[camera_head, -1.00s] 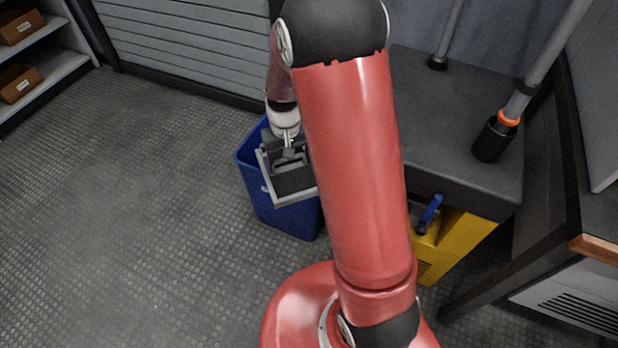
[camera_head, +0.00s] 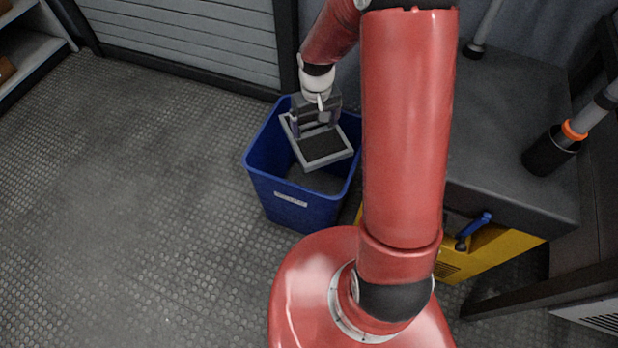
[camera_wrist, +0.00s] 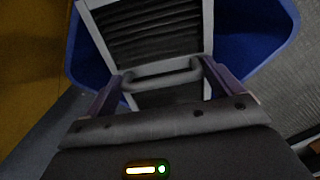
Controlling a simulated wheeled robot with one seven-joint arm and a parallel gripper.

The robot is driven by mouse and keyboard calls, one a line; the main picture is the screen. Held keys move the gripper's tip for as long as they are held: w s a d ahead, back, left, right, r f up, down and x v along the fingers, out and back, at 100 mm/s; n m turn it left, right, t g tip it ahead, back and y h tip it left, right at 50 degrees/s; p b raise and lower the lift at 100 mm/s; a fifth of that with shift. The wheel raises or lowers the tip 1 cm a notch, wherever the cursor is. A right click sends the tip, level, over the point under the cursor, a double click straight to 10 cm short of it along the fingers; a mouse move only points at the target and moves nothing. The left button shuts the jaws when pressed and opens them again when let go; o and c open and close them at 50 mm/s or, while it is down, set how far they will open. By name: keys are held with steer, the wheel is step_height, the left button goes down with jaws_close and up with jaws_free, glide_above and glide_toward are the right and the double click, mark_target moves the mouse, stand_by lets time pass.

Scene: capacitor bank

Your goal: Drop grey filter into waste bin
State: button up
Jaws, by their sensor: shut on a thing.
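The grey filter (camera_head: 322,147) is a square panel with a light frame and a dark pleated middle. My gripper (camera_head: 316,116) is shut on it and holds it over the open mouth of the blue waste bin (camera_head: 292,200). In the wrist view the filter (camera_wrist: 150,30) fills the upper middle, with its handle between the two fingers of my gripper (camera_wrist: 162,82). The blue bin walls (camera_wrist: 258,40) show on both sides of the filter there. The filter hides part of the bin's inside, and my arm covers the bin's right side in the head view.
A dark bench (camera_head: 505,140) with a yellow part (camera_head: 490,255) and a blue lever (camera_head: 474,226) stands right of the bin. A grey slatted shutter (camera_head: 185,35) is behind. The floor (camera_head: 130,210) to the left is clear.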

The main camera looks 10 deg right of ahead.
steer(key=shift+f, duration=0.5)
steer(key=o, duration=1.1)
steer(key=shift+r, duration=0.1)
step_height(320, 180, up, 7)
steer(key=shift+r, duration=0.35)
